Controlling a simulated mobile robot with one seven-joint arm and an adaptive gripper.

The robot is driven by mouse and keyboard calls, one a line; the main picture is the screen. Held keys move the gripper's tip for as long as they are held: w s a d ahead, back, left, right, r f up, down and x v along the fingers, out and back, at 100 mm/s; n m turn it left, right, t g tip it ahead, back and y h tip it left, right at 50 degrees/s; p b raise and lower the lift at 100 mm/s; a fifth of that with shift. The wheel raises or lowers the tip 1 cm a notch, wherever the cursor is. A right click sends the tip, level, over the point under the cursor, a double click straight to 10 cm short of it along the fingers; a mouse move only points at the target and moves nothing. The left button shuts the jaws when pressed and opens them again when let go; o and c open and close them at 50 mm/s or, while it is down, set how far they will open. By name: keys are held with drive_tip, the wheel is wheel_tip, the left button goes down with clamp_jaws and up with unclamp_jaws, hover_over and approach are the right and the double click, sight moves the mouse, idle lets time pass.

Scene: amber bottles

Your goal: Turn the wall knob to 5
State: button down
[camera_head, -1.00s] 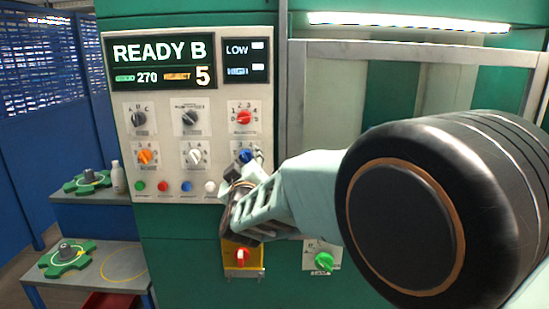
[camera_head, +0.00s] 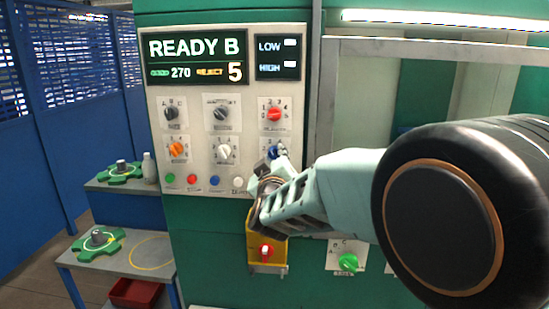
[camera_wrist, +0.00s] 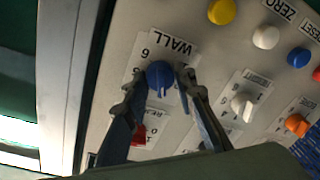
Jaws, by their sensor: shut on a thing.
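The wall knob (camera_wrist: 160,74) is blue, on a white plate marked WALL, which appears upside down in the wrist view. A 6 is readable on its plate; the other marks and the exact pointer setting are hard to tell. My gripper (camera_wrist: 162,80) has one finger on each side of the knob and is shut on it. In the head view the blue knob (camera_head: 275,152) is at the lower right of the control panel (camera_head: 193,195), partly hidden by my gripper (camera_head: 268,174).
A red knob (camera_head: 274,114) sits above the wall knob, a white knob (camera_head: 224,151) left of it. Several coloured buttons line the panel's bottom. A yellow box with a red switch (camera_head: 266,251) is below my gripper. The display (camera_head: 194,60) reads READY B, 270 and 5.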

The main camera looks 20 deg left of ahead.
drive_tip(key=shift+f+m+b, duration=0.1)
drive_tip(key=shift+m+b, duration=0.3)
drive_tip(key=shift+b, duration=0.1)
drive_tip(key=m+b, duration=0.2)
drive_tip(key=b, duration=0.1)
drive_tip(key=shift+f, duration=0.2)
drive_tip(key=m+b, duration=0.6)
drive_tip(key=shift+m+t, duration=0.3)
drive_tip(key=shift+t, duration=0.1)
drive_tip(key=m+b, duration=0.4)
drive_tip(key=m, duration=0.1)
drive_tip(key=shift+m+h, duration=0.3)
drive_tip(key=shift+m, duration=0.1)
drive_tip(key=m+b, duration=0.1)
drive_tip(key=m, duration=0.1)
drive_tip(key=m+b, duration=0.1)
drive_tip(key=m, duration=0.2)
drive_tip(key=shift+a+r+t+h+b, duration=0.1)
drive_tip(key=shift+r+t+h+b, duration=0.05)
drive_tip(key=shift+t+h+b, duration=0.2)
drive_tip(key=shift+m, duration=0.5)
drive_tip(key=c, duration=1.6)
unclamp_jaws()
